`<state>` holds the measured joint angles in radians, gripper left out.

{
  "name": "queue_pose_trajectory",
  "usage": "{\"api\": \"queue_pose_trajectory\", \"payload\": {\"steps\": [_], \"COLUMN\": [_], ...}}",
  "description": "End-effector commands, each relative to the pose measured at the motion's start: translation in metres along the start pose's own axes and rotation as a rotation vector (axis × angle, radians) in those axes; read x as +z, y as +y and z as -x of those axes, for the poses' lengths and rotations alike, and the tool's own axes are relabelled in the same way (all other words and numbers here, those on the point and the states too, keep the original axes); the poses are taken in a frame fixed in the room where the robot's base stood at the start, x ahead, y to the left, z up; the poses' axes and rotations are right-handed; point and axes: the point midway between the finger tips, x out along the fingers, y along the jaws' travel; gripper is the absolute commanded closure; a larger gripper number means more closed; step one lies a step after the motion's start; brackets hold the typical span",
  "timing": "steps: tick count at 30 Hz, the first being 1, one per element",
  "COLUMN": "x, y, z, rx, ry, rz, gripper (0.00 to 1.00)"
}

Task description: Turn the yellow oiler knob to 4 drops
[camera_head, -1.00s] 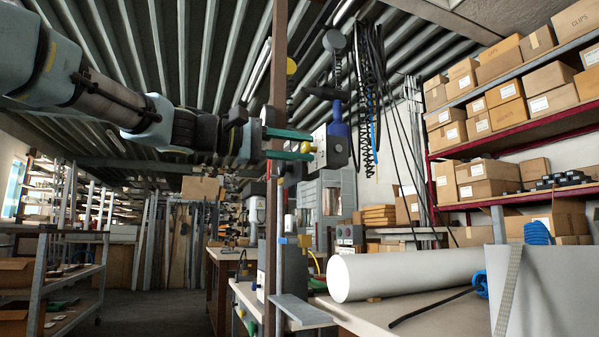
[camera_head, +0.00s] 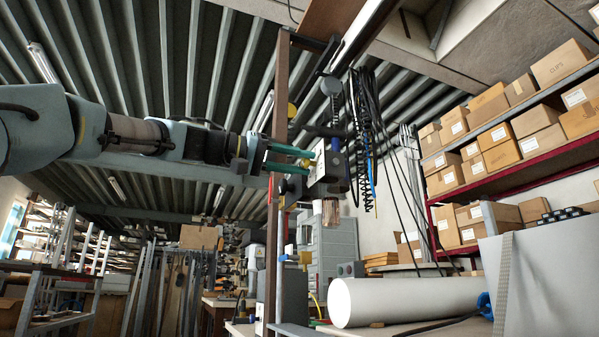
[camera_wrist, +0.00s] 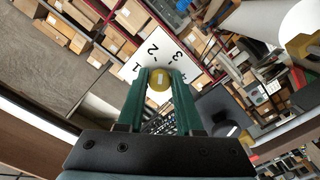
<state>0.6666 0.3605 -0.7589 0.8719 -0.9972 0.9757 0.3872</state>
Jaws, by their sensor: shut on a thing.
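The yellow oiler knob (camera_wrist: 159,80) sits between the green fingertips of my gripper (camera_wrist: 159,76) in the wrist view. My gripper is shut on it. The knob's face has a pale mark, but I cannot tell which number it points to. Behind it is a white dial plate (camera_wrist: 150,57) with black digits; 1, 2 and 3 can be read, and the fingers hide its lower part. In the head view my gripper (camera_head: 312,160) reaches right to the oiler (camera_head: 330,170), a pale and dark unit with a clear bowl (camera_head: 330,211) below. There the fingers hide the knob.
A brown upright post (camera_head: 274,200) stands close beside my gripper. Black coiled cables (camera_head: 362,135) hang right of the oiler. A large white roll (camera_head: 400,300) lies on the bench below. Shelves with cardboard boxes (camera_head: 488,104) stand at the right.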

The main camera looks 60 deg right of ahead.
Motion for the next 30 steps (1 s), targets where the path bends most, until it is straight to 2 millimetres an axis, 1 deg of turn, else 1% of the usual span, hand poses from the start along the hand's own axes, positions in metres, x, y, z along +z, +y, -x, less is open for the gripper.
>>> {"api": "queue_pose_trajectory", "payload": {"steps": [1,30], "x": [0.0036,0.0005], "y": [-0.0032,-0.0039], "z": [-0.0005,-0.0007], "rx": [0.001,0.002], "ry": [-0.003,-0.003], "rz": [-0.042,-0.963], "gripper": [1.0,1.0]}}
